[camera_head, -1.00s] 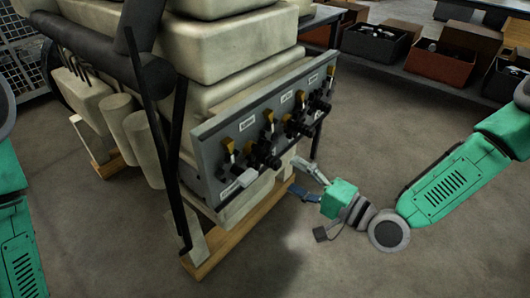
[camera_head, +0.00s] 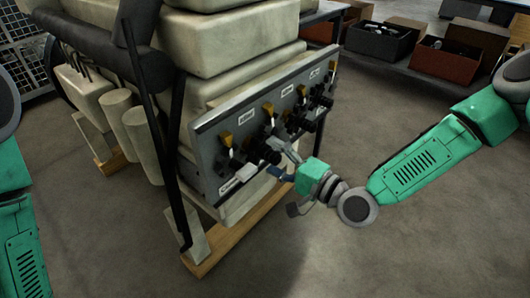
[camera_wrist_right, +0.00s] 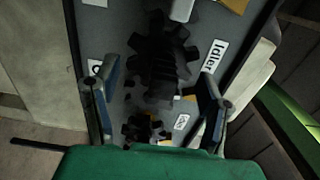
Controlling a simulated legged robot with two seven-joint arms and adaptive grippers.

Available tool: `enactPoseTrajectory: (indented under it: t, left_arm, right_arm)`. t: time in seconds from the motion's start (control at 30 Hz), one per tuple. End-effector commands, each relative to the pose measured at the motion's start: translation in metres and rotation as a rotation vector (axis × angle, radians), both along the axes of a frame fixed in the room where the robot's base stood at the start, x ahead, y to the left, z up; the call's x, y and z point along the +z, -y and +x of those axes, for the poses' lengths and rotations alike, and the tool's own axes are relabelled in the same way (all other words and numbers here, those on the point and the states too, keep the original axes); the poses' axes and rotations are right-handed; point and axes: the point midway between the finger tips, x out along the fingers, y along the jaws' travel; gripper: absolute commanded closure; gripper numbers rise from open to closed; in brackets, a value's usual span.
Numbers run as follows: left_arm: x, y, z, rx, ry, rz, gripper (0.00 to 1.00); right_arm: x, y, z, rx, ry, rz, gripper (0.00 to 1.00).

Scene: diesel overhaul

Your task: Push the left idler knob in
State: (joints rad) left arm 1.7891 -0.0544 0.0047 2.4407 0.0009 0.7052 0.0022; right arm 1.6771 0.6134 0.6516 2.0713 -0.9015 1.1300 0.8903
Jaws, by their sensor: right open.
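A grey control panel (camera_head: 207,165) on the engine's side carries a row of black lobed knobs and yellow levers. In the right wrist view a large black lobed knob (camera_wrist_right: 160,55) stands beside a white "Idler" label (camera_wrist_right: 213,56). A smaller dark knob (camera_wrist_right: 145,128) shows lower in that view. My right gripper (camera_head: 282,156) is at the panel's front, near the black knobs in its middle. In the wrist view its blue-grey fingers (camera_wrist_right: 158,85) are apart, one on each side of the large knob's line. Contact cannot be told. My left gripper is out of view.
The pale engine block (camera_head: 235,55) stands on a wooden skid (camera_head: 235,232). A slanted black bar (camera_head: 160,140) is left of the panel. Open boxes of parts (camera_head: 445,60) sit at the back right. The floor before the panel is clear.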

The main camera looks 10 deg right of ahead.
Motion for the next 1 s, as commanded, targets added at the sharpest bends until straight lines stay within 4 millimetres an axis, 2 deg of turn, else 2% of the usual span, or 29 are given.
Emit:
enactPoseTrajectory:
  t: [0.03, 0.1, 0.2, 0.53, 1.0]
  left_arm:
    - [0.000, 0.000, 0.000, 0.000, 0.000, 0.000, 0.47]
    - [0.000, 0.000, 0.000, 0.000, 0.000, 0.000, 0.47]
    - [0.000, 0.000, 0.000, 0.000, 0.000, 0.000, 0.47]
    - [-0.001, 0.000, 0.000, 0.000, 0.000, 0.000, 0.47]
    - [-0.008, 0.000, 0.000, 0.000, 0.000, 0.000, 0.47]
  right_arm:
    - [0.000, 0.000, 0.000, 0.000, 0.000, 0.000, 0.45]
    - [0.000, 0.000, 0.000, 0.000, 0.000, 0.000, 0.70]
    - [0.000, -0.001, 0.000, 0.001, 0.000, -0.001, 1.00]
    - [-0.002, -0.004, 0.000, 0.006, -0.004, -0.003, 1.00]
    - [-0.004, -0.017, 0.013, 0.011, -0.008, -0.005, 1.00]
